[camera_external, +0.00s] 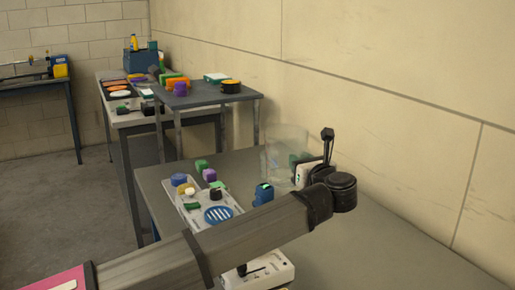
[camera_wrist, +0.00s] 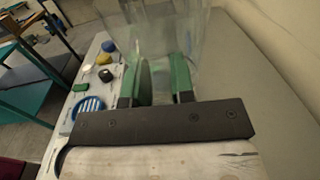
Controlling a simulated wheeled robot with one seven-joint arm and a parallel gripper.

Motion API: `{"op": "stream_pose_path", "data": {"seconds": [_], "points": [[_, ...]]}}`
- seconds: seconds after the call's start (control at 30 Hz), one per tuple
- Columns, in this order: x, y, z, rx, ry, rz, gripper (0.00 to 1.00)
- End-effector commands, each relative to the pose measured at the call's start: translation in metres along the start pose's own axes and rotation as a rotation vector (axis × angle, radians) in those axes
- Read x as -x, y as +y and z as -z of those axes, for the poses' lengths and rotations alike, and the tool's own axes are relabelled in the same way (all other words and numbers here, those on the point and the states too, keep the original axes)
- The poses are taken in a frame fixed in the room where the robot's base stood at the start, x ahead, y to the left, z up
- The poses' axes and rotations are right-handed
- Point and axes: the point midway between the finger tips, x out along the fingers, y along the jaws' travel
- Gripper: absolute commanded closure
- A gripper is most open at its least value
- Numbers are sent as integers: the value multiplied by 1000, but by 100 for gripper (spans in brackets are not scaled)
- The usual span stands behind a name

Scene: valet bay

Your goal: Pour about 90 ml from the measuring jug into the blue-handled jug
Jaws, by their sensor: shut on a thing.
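A large clear jug (camera_external: 285,150), apparently the measuring jug, is upright just above or on the grey table; I cannot tell if it touches. It also shows at the top of the wrist view (camera_wrist: 165,25). My gripper (camera_wrist: 162,82) is shut on it, with green finger pads on either side of its near part, likely the handle. In the external view my gripper (camera_external: 297,163) is partly hidden behind my wrist. No liquid level is clear in the jug. I cannot make out a blue-handled jug in either view.
A pale panel (camera_external: 183,203) with knobs and a blue striped disc lies left of the jug. A small dark-blue item (camera_external: 263,194) stands between. The wall (camera_external: 380,120) is close on the right. Cluttered tables (camera_external: 215,97) stand behind. The table's right part (camera_external: 400,240) is clear.

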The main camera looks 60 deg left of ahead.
Motion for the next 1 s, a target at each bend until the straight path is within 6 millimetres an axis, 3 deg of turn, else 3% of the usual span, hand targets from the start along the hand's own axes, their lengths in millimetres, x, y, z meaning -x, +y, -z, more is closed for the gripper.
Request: {"op": "stream_pose_path", "data": {"seconds": [0.1, 0.33, 1.0], "points": [[-27, -3, 5, -1, -2, 64, 100], [-60, -10, 12, 1, -3, 163, 100], [-70, -13, 11, -3, 58, 185, 100]]}}
